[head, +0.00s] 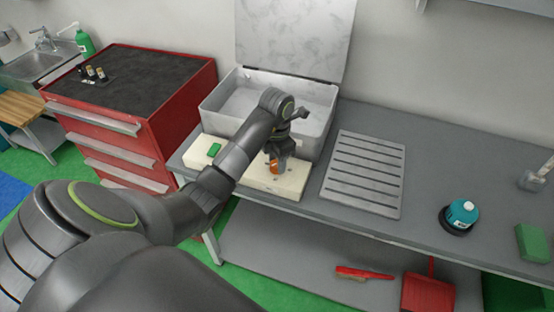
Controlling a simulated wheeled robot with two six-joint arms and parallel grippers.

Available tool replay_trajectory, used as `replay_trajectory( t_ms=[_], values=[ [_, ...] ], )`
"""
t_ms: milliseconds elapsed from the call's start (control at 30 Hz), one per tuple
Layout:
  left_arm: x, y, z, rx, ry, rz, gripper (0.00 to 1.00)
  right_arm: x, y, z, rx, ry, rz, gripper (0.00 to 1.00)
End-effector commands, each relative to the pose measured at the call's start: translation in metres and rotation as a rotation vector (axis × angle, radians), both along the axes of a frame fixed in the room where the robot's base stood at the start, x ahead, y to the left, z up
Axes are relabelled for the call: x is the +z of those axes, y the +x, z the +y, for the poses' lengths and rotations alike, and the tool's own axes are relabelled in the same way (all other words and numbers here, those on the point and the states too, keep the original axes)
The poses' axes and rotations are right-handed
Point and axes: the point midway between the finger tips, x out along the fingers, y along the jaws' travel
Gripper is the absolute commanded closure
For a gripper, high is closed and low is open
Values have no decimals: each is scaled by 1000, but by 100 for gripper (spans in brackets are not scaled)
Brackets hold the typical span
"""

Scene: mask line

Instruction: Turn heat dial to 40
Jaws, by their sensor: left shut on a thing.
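A cream control panel (291,183) lies along the front edge of the grey bench, before a grey bin with its lid raised. A small orange dial (275,168) sits on the panel, and a green button (214,150) is at the panel's left. My left gripper (277,160) points down at the orange dial and is shut on it. The fingertips are small and partly hidden by the gripper body. I cannot read any number or mark by the dial. My right gripper is not in view.
The open bin (318,127) stands close behind the panel. A red drawer cabinet (180,100) stands at the left. Bench space behind the bottle is clear.

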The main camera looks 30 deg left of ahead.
Motion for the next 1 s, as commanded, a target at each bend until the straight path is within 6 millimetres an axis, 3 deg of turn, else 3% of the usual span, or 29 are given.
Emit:
replay_trajectory(
  t_ms=[1000],
  values=[
    [0, 0, 0, 965, 1, 1, 87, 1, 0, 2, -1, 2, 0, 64]
  ],
)
